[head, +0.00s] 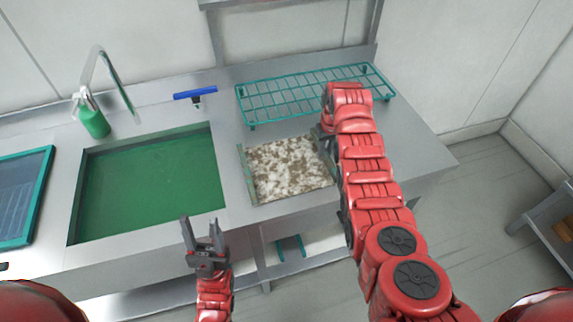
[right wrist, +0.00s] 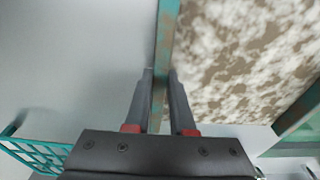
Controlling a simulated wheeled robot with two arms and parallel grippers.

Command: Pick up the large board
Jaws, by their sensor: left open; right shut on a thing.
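The large board (head: 288,170) is a squarish panel with a mottled white and brown face and green edge strips, at the counter right of the sink in the head view. It also shows in the right wrist view (right wrist: 245,50). My right gripper (head: 324,132) is at its right edge, partly hidden by my arm. In the right wrist view the right gripper (right wrist: 158,82) is shut on the board's green edge strip, one finger on each side. I cannot tell whether the board is clear of the counter. My left gripper (head: 200,230) is open and empty before the sink front.
A green wire rack (head: 290,95) stands behind the board. A sink (head: 150,180) with a green bottom lies to the left, with a tap, a green bottle (head: 94,122) and a blue-handled squeegee (head: 195,94) behind it. A teal-framed panel (head: 25,242) lies far left. Bare counter (head: 425,150) is at the right.

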